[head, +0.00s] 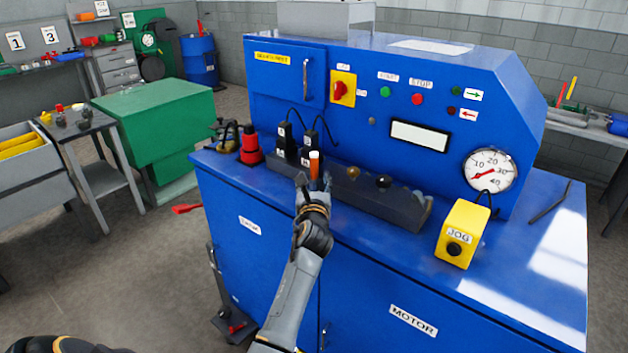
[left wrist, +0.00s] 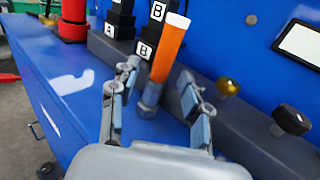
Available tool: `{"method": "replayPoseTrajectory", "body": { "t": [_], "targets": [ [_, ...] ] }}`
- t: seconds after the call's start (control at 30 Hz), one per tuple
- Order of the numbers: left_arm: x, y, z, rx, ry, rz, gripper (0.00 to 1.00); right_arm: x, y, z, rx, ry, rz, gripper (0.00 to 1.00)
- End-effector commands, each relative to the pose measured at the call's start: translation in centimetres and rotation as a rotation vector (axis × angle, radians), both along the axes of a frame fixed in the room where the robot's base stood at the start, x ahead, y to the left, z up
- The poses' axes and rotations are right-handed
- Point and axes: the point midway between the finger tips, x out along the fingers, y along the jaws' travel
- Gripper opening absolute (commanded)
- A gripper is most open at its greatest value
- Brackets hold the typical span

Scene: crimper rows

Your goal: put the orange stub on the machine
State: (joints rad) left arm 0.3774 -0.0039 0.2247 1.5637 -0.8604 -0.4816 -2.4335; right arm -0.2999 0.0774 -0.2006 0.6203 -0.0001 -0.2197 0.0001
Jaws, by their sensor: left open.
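The orange stub (head: 314,165) is a short cylinder with a white top end and a grey hex-shaped foot. It looks upright in the head view, on the blue machine (head: 400,90), at the front of its ledge. It also shows in the left wrist view (left wrist: 168,52), with its foot on or close to the blue top. My left gripper (head: 313,187) is open, its fingers on either side of the stub in the left wrist view (left wrist: 157,98), with gaps visible. The fingers partly hide the stub's lower part in the head view. My right gripper is not in view.
A dark grey bar (head: 375,196) with several knobs runs behind the stub. Black lettered blocks (head: 286,143) with cables and a red bottle-like object (head: 250,147) stand nearby. A yellow JOG box (head: 462,234) sits at the right. The blue ledge's right end is mostly clear.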

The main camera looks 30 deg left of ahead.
Motion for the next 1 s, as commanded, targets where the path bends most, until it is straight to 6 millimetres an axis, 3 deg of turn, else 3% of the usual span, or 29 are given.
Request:
{"method": "replayPoseTrajectory", "body": {
  "t": [0.2,0.5,0.73,1.0],
  "targets": [
    [2.2,1.4,0.1,-0.001,-0.001,0.001,0.47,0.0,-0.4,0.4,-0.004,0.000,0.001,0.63],
    [2.4,1.5,0.0,0.000,0.000,0.000,0.47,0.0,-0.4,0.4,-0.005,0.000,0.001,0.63],
    [2.4,1.5,0.0,0.000,0.000,0.000,0.00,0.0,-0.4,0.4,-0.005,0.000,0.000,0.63],
    [2.4,1.5,0.1,0.001,-0.001,0.000,0.00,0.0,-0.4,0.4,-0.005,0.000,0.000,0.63]
  ]
}}
